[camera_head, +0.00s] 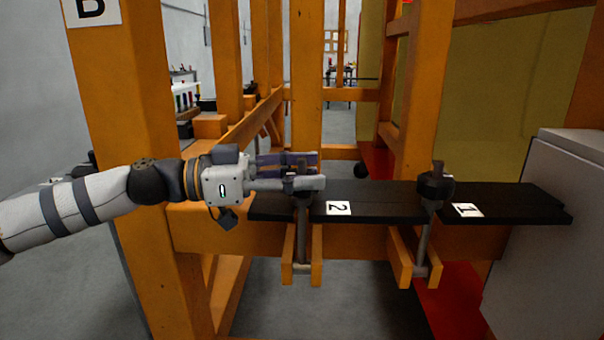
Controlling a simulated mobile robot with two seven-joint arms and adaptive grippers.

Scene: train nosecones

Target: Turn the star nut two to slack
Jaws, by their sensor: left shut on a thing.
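Star nut two (301,185) is a dark nut on top of a metal rod, beside the upside-down label 2 (338,208) on the black bar. My left gripper (304,178) comes in from the left and is shut on this nut. Its fingers hide most of the nut. The rod (302,230) runs down from the nut in front of the bar to an orange bracket. My right gripper is not in view.
Another dark star nut (436,184) stands to the right on its own rod, beside label 1 (467,210). An orange post (125,130) marked B stands close on the left. A grey cabinet (550,240) stands at the right. Orange frame beams rise behind the bar.

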